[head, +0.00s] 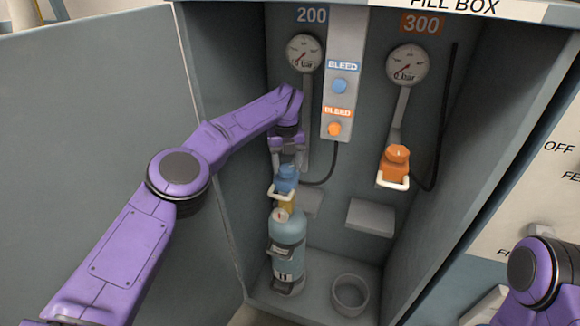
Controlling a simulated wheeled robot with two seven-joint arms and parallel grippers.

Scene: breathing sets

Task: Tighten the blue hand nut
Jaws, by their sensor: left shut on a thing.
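The blue hand nut (287,179) sits on the brass-coloured valve at the top of a light blue cylinder (287,231), with a white handle below the nut. The cylinder stands upright on the left of the box floor. My left gripper (286,164) reaches down from above and is shut on the blue hand nut; its fingers partly hide the top of the nut. Of my right arm only a purple link shows at the lower right, and its gripper is out of the picture.
An orange hand nut (396,160) with a white handle hangs at the right. An empty grey ring holder (350,293) is on the floor beside the cylinder. A panel has a blue bleed knob (340,86) and an orange one (334,129). Side walls bound the box.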

